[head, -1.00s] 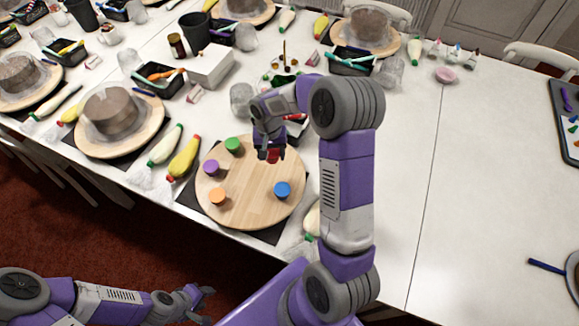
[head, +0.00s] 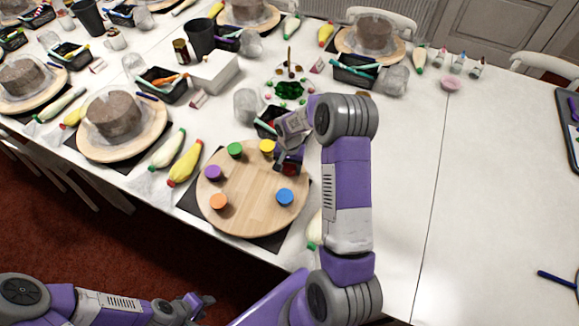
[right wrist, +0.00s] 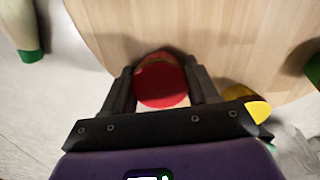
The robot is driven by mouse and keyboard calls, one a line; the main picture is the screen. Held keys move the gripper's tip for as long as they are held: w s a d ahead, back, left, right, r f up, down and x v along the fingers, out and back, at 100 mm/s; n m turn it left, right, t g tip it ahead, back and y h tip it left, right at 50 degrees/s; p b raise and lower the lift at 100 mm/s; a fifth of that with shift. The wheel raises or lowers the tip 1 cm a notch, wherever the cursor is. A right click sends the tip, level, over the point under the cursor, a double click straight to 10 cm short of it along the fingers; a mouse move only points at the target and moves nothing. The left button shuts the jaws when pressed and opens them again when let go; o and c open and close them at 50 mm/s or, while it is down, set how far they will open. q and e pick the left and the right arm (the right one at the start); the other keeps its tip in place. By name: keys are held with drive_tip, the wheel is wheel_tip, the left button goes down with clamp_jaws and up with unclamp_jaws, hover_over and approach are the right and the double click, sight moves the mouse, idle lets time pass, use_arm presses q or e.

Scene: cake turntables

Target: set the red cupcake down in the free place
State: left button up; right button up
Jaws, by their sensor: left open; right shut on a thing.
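The round wooden turntable (head: 248,190) carries a green cupcake (head: 235,149), a yellow cupcake (head: 267,147), a purple cupcake (head: 213,172), an orange cupcake (head: 219,201) and a blue cupcake (head: 285,196) near its rim. My right gripper (head: 289,164) is shut on the red cupcake (right wrist: 162,85), at the turntable's rim between the yellow and blue cupcakes. In the right wrist view the red top sits between the fingers; I cannot tell whether its base touches the wood. My left gripper (head: 203,302) is open and empty at the bottom, away from the table.
Two piping bags (head: 185,163) lie left of the turntable. A black bin (head: 268,122) and a clear cup (head: 246,105) stand behind it. The turntable's middle and its near rim between orange and blue are bare. The table right of my right arm is largely clear.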

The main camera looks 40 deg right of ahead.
sight(290, 165)
drive_tip(key=o, duration=0.6)
drive_tip(key=shift+f, duration=0.15)
drive_tip(key=o, duration=0.5)
drive_tip(key=shift+c, duration=0.2)
drive_tip(key=shift+r, duration=0.6)
wheel_tip(290, 165, up, 11)
drive_tip(key=p, duration=0.1)
drive_tip(key=shift+r+p, duration=0.2)
drive_tip(key=shift+p, duration=0.15)
